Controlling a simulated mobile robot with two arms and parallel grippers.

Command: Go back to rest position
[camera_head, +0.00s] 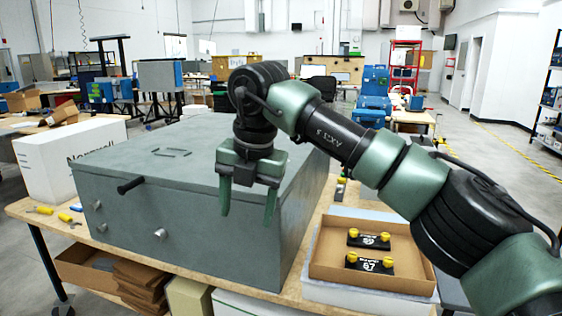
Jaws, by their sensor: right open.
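My right arm comes in from the right side of the head view. Its gripper (247,203) points down in front of the large grey metal box (130,225), near the box's right front part. The two green fingers are apart, with nothing between them. My left gripper is not in view.
The grey box stands on a wooden table (25,212). A cardboard tray (325,272) at right holds black parts (369,262) with yellow knobs. A white box (68,158) stands at left, beside yellow-handled tools (66,218). Cardboard (150,283) lies below. Open floor (490,190) shows at right.

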